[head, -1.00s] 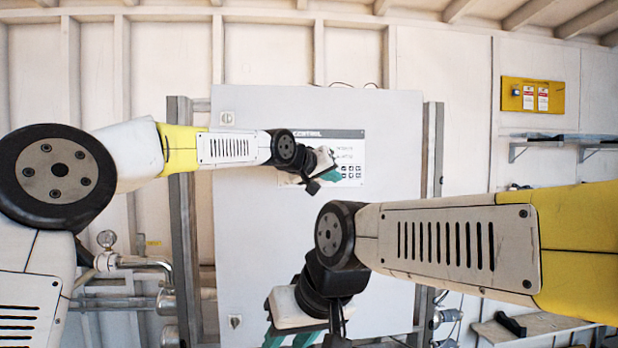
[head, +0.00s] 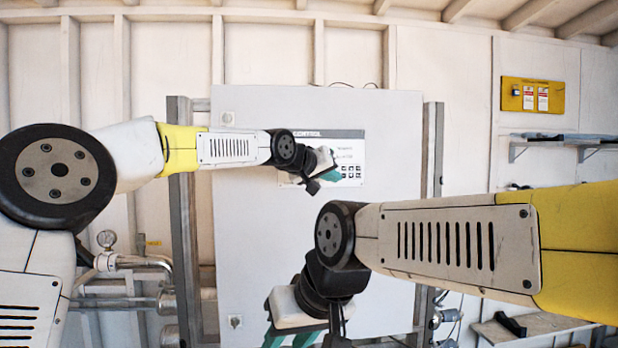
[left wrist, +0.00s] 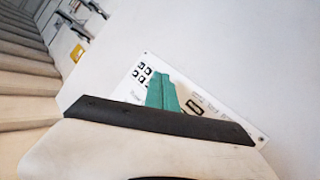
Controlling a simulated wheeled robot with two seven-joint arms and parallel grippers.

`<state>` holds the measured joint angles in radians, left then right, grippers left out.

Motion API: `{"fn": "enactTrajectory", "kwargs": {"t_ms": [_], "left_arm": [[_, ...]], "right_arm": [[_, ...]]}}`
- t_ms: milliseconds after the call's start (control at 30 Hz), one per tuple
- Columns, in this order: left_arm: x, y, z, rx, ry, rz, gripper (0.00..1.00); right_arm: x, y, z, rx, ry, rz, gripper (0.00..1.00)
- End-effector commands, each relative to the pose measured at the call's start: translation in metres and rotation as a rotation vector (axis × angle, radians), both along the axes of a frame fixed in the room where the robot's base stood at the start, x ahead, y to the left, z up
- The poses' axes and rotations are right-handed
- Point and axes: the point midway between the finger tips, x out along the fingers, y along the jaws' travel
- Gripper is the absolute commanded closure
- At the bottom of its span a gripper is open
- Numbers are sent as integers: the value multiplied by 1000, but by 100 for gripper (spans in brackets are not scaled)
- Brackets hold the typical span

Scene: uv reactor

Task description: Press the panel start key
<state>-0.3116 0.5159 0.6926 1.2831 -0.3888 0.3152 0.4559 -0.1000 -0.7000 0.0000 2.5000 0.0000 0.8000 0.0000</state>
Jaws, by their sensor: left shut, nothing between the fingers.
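The control panel (head: 343,134) is a white plate with a dark header, lettering and small dark square keys (head: 352,169), mounted on a large pale cabinet door. My left gripper (head: 331,175) is shut and empty, its teal fingers in front of the panel's lower part. In the left wrist view the shut fingers (left wrist: 165,97) lie over the panel (left wrist: 205,102), between dark keys (left wrist: 143,74) and a dark-outlined mark (left wrist: 195,107). Contact cannot be told. The start key cannot be singled out; the fingers hide part of the panel. My right gripper (head: 290,338) hangs low, its tips cut off.
The pale cabinet (head: 260,230) stands in a grey frame. Pipes and a gauge (head: 107,239) are at the left. A yellow board (head: 532,95) and shelves (head: 570,140) are on the right wall.

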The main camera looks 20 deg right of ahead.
Motion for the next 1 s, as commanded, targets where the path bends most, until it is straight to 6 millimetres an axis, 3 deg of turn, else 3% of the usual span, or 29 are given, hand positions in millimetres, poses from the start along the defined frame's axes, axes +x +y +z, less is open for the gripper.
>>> {"fn": "enactTrajectory", "kwargs": {"t_ms": [1000], "left_arm": [[8, -2, 0, 1, 0, -1, 100]], "right_arm": [[0, 0, 0, 0, 0, 0, 63]]}}
